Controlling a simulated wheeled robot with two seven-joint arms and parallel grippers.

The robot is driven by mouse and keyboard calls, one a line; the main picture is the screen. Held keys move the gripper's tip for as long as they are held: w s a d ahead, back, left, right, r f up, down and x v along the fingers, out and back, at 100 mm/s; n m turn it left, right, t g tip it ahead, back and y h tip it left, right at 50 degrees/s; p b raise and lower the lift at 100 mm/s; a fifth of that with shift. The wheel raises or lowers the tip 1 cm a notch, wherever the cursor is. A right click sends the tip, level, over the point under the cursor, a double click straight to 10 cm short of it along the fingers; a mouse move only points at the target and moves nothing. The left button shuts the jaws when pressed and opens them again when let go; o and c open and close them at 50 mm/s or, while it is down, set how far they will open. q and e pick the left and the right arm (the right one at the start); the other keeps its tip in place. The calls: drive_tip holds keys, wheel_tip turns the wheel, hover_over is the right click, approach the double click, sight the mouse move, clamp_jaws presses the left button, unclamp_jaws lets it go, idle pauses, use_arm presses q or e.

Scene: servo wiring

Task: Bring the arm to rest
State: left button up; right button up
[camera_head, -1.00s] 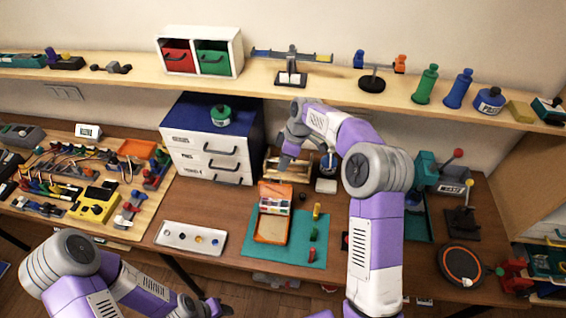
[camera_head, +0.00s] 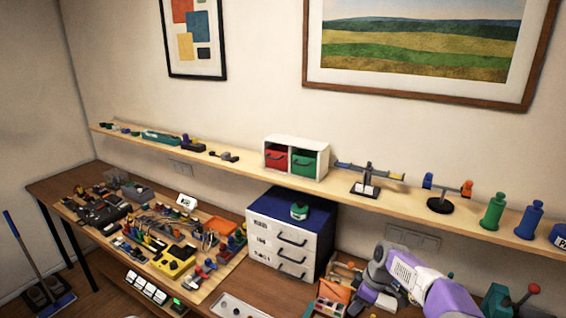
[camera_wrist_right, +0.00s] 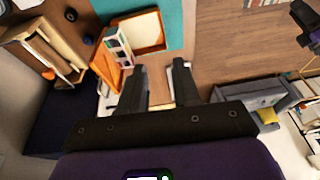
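My right arm (camera_head: 448,296) enters the head view at the lower right, beside the drawer cabinet. Past the fingers, an orange-rimmed tray (camera_wrist_right: 149,32) and a box with coloured compartments (camera_wrist_right: 118,48) lie on the bench, partly on a teal mat (camera_wrist_right: 176,12). My left arm and left gripper are not in view.
The drawer cabinet (camera_head: 286,252) with a blue top stands on the workbench. A wiring board (camera_head: 213,275) with many parts lies left of it. Above runs a wall shelf (camera_head: 235,171) holding a red and green drawer box (camera_head: 292,143), bottles and stands.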

drive_tip(key=s+a+f+m, duration=0.4)
drive_tip(key=s+f, duration=0.1)
drive_tip(key=f, duration=0.5)
drive_tip(key=s+a+f+m, duration=0.3)
drive_tip(key=s+f, duration=0.3)
drive_tip(key=f, duration=0.3)
drive_tip(key=s+a+f+m+y, duration=0.15)
drive_tip(key=s+f+m, duration=0.25)
drive_tip(key=s, duration=0.6)
drive_tip(key=s+a+f+m+h, duration=0.1)
drive_tip(key=s+a+f+m, duration=0.25)
drive_tip(key=s, duration=0.65)
use_arm(q)
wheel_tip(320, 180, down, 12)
drive_tip(key=b, duration=1.2)
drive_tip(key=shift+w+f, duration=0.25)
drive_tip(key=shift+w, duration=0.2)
use_arm(e)
wheel_tip(320, 180, down, 12)
drive_tip(key=w, duration=0.1)
drive_tip(key=shift+d+r+g, duration=0.2)
drive_tip(key=shift+g, duration=0.1)
drive_tip(key=shift+y, duration=0.25)
